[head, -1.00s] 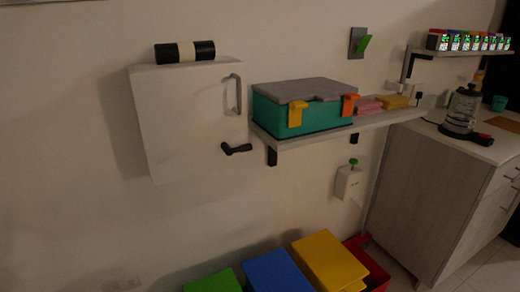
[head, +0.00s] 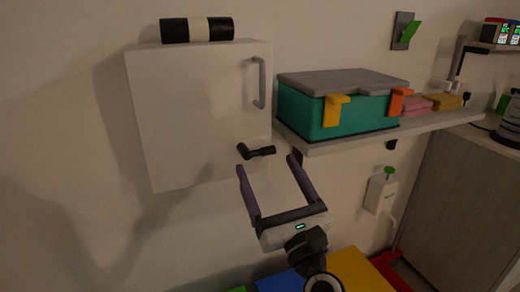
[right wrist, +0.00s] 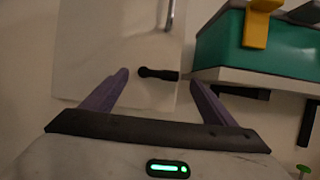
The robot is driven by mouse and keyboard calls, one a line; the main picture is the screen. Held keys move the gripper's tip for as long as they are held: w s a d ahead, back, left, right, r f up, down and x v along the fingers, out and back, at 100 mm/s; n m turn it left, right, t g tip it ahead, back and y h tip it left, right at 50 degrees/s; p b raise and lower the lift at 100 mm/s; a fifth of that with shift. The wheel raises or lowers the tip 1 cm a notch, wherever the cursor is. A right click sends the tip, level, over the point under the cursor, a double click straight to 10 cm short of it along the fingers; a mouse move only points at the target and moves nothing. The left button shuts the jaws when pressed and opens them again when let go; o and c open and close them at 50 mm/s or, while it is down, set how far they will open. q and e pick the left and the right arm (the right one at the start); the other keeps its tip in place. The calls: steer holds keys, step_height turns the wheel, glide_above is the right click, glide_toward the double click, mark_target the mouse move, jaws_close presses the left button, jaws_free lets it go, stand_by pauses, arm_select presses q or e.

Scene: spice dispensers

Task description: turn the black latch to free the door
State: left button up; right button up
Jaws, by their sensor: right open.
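The black latch (head: 257,151) sits low on the right side of the white cabinet door (head: 195,110), its arm pointing right and roughly level. A grey handle (head: 259,82) is above it. My right gripper (head: 266,165) is open and empty, its two purple fingers pointing up just below the latch. In the right wrist view the latch (right wrist: 157,73) lies ahead, between the lines of the fingers (right wrist: 158,80) and apart from them. The door looks closed. My left gripper is not in view.
A shelf (head: 400,132) to the right holds a teal toolbox (head: 350,115) with yellow and orange clips. A black and white roll (head: 197,30) lies on the cabinet. A white box (head: 379,193) is on the wall lower right. Coloured bins (head: 355,272) stand below.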

mark_target(261, 155)
steer(key=x, duration=0.4)
steer(key=shift+w+a, duration=0.15)
steer(key=shift+w, duration=0.15)
steer(key=shift+w+a+r, duration=0.25)
steer(key=shift+w+r, duration=0.05)
steer(key=shift+w, duration=0.3)
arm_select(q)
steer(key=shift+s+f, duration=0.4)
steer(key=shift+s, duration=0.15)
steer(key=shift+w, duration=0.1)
arm_select(e)
steer(key=shift+c, duration=0.6)
steer(key=c, duration=0.9)
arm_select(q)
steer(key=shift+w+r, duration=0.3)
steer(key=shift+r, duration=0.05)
